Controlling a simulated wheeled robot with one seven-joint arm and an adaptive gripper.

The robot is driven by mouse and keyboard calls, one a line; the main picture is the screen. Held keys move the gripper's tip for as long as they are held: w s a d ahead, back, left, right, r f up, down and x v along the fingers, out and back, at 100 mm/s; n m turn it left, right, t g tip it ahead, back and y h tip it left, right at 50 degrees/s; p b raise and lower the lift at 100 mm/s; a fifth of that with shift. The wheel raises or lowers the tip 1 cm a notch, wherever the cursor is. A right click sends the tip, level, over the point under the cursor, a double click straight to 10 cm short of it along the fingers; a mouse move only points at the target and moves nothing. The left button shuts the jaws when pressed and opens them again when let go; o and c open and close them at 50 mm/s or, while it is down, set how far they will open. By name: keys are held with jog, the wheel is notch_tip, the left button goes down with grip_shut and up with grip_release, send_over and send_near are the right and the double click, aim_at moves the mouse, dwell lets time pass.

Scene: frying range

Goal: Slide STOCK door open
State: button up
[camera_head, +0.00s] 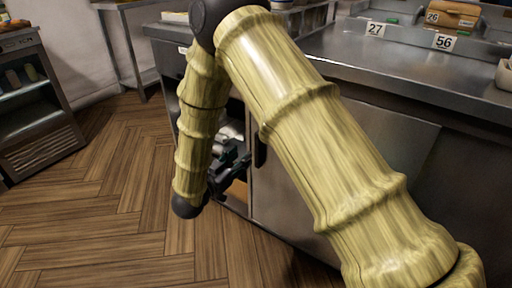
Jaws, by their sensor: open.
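A steel door (290,190) fronts the cabinet under the counter, with a dark upright handle (260,151) near its left edge. No STOCK lettering is readable, so I cannot confirm which door it is. Left of the door is a cabinet opening (232,130) with pale items inside, partly hidden by my arm. My gripper (240,163) is open, dark and small in the picture, in front of this opening and just left of the handle. I cannot tell whether it touches the handle or the door edge.
The steel counter (400,65) carries number cards 27 (375,29) and 56 (444,42), and a cardboard box (453,14) marked 26. A shelved unit (35,110) stands at the far left. The wooden floor (110,220) between is clear. My arm covers much of the cabinet front.

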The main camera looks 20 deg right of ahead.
aim_at(256, 143)
jog(key=b+x, duration=0.2)
jog(key=x, duration=0.7)
jog(key=shift+w+d, duration=0.25)
jog(key=shift+c, duration=0.5)
grip_shut()
